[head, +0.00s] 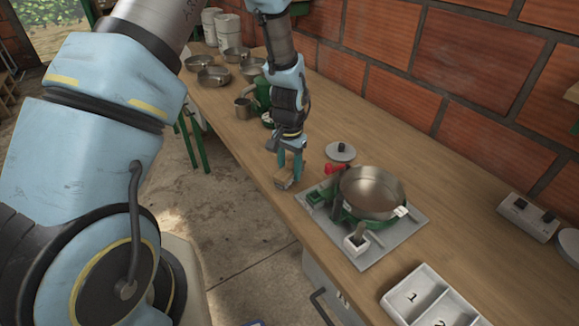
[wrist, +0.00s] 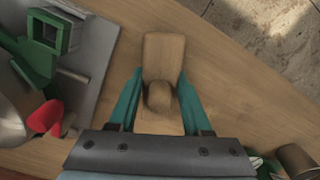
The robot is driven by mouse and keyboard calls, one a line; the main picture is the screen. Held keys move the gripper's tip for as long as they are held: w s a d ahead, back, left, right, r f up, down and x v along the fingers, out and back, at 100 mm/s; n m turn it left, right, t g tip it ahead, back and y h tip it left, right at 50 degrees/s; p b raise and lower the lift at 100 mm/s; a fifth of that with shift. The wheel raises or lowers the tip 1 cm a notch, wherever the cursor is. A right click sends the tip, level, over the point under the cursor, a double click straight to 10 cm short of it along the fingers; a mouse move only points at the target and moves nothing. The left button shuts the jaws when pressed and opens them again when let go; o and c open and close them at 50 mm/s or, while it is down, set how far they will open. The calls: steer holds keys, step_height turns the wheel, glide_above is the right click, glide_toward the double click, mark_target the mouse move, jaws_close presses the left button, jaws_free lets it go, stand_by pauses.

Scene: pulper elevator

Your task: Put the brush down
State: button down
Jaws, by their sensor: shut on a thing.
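The brush (head: 284,180) has a pale wooden block and sits between the fingers of my gripper (head: 290,166), near the front edge of the wooden table, left of the grey tray. In the wrist view, the brush (wrist: 163,52) shows a flat wooden block and a rounded knob. The teal fingers of my gripper (wrist: 159,100) are shut on it, one on each side. Its underside is hidden. I cannot tell whether it touches the table top or hangs just above it.
The grey tray (head: 383,243) holds a metal pan (head: 372,190) on a green base. A lid (head: 341,151) lies behind my gripper. A white numbered tray (head: 404,293) stands at the front right. A metal mug (head: 243,108) and several bowls stand farther left. Bare wood lies around the brush.

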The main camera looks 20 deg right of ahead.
mark_target(290, 159)
steer(key=shift+f, duration=0.1)
steer(key=shift+c, duration=1.7)
jaws_free()
step_height(290, 159, up, 12)
steer(key=b, duration=0.3)
steer(key=shift+b, duration=0.3)
steer(key=s+a+r+n, duration=0.1)
steer(key=a+n, duration=0.2)
steer(key=a, duration=0.7)
steer(key=s+a+r+n+t, duration=0.1)
steer(key=a+r+n, duration=0.1)
steer(key=a, duration=0.8)
steer(key=s+a+r+n, duration=0.1)
steer(key=a+n, duration=0.4)
steer(key=a, duration=0.5)
steer(key=shift+s+r+t, duration=0.3)
steer(key=shift+s+r, duration=0.1)
steer(key=shift+s, duration=0.05)
